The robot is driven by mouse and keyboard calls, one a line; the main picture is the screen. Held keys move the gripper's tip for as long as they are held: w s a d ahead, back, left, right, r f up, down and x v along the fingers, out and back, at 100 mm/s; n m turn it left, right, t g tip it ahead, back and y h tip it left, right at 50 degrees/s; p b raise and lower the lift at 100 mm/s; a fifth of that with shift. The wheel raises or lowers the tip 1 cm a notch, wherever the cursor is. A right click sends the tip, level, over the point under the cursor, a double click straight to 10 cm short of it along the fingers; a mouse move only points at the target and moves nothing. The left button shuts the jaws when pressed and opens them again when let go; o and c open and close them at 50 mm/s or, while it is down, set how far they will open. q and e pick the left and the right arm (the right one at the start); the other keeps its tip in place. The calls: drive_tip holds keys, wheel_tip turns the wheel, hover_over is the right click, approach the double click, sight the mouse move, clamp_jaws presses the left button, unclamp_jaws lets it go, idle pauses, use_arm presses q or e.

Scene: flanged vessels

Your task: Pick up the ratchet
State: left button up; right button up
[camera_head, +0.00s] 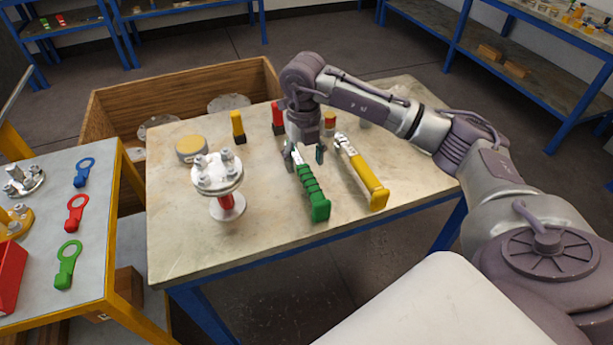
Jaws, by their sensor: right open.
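Two long-handled tools lie on the light worktable (265,225): one with a ribbed green handle (313,192) and one with a yellow handle (363,178). Both have grey metal towards the far end. I cannot tell for certain which is the ratchet. My right gripper (305,154) points down over the far end of the green-handled tool, to the left of the yellow one's far end. It is open, and nothing shows held in it. The green tool's head is partly hidden by the fingers. My left gripper is out of view.
A flanged vessel (218,175) with bolts stands left of the tools. A yellow-topped round item (190,148) and small yellow (238,127) and red (278,118) pieces stand farther back. A side table (120,215) holds blue, red and green tools. The worktable's front left is clear.

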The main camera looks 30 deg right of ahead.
sight(307, 173)
drive_tip(key=shift+d+f+p, duration=0.2)
drive_tip(key=shift+f+p, duration=0.15)
drive_tip(key=shift+f, duration=1.35)
drive_tip(key=shift+d+f+p, duration=0.15)
drive_tip(key=shift+f+p, duration=0.15)
drive_tip(key=shift+f, duration=1.35)
drive_tip(key=shift+w, duration=0.1)
clamp_jaws()
